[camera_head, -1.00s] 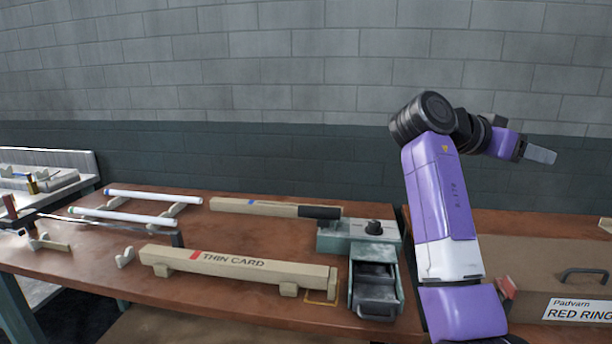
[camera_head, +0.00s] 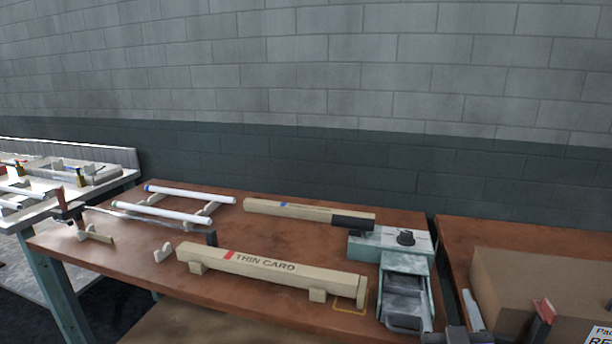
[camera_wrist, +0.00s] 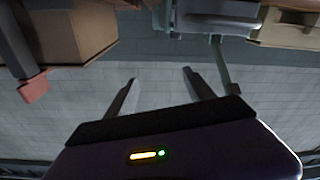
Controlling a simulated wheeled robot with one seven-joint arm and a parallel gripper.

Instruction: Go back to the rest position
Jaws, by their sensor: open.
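My gripper (camera_wrist: 159,76) shows in the wrist view with its two grey fingers spread apart. Nothing is between them, and a pale block wall is behind. In the head view my arm has mostly dropped out of the picture. Grey and dark parts show at the bottom edge, right of the drawer unit, and I cannot tell which of them are mine. The bench (camera_head: 125,262) is clear of my arm across its left and middle parts.
The THIN CARD beam (camera_head: 272,266), a second beam (camera_head: 290,210), white tubes (camera_head: 160,214) on supports and a green drawer unit (camera_head: 404,277) occupy the bench. A brown box (camera_head: 545,288) and a red-topped bracket (camera_head: 543,310) stand at the right. A pale table (camera_head: 90,150) is far left.

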